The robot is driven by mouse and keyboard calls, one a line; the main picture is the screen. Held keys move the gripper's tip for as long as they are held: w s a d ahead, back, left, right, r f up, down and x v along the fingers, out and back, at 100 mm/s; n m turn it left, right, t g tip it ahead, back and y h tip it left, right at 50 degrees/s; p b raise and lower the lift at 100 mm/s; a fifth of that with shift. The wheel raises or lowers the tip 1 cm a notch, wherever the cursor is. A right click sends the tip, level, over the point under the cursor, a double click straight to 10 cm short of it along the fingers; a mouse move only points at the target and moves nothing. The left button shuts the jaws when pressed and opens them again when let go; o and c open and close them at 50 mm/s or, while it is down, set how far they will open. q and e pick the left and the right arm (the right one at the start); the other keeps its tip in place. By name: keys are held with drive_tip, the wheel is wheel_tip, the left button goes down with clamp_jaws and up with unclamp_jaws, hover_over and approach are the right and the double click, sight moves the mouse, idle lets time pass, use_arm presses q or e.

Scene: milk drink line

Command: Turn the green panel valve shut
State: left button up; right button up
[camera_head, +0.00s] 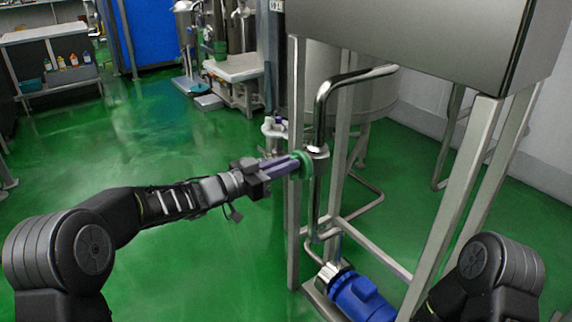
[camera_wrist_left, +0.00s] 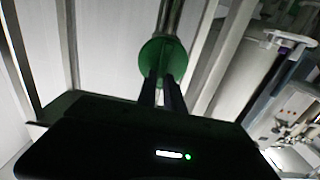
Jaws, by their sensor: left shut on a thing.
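The green panel valve (camera_head: 306,165) is a round green handle on the upright steel pipe beside the frame in the head view. My left gripper (camera_head: 297,165) reaches it from the left and is shut on it. In the left wrist view the green valve disc (camera_wrist_left: 163,57) sits at the tips of my left fingers (camera_wrist_left: 162,85), with the steel pipe behind it. The fingers hide part of the handle. My right gripper is not in view; only part of my right arm shows at the lower right of the head view.
A steel cabinet (camera_head: 410,35) stands on metal legs right of the valve. A bent pipe (camera_head: 325,100) runs above the valve, and a blue pump motor (camera_head: 358,296) sits below. A shelf cart (camera_head: 55,65) stands far left. The green floor (camera_head: 140,140) at left is clear.

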sight(303, 171)
use_arm(q)
clamp_jaws()
drive_tip(key=shift+s+m, duration=0.1)
drive_tip(key=shift+m, duration=0.4)
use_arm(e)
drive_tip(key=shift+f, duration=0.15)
use_arm(q)
drive_tip(key=m+b, duration=0.2)
drive_tip(key=m, duration=0.2)
drive_tip(key=s+f+m+b, duration=0.1)
drive_tip(key=m+b, duration=0.2)
drive_tip(key=m, duration=0.2)
drive_tip(key=d+f+m+b, duration=0.1)
drive_tip(key=m+b, duration=0.2)
drive_tip(key=m, duration=0.1)
drive_tip(key=shift+s+d+m, duration=0.1)
drive_tip(key=shift+s+m, duration=0.1)
drive_tip(key=shift+m, duration=0.1)
drive_tip(key=shift+m+b, duration=0.65)
drive_tip(key=shift+m, duration=0.05)
drive_tip(key=shift+f+m+b, duration=0.1)
drive_tip(key=shift+m+b, duration=0.55)
drive_tip(key=shift+m, duration=0.25)
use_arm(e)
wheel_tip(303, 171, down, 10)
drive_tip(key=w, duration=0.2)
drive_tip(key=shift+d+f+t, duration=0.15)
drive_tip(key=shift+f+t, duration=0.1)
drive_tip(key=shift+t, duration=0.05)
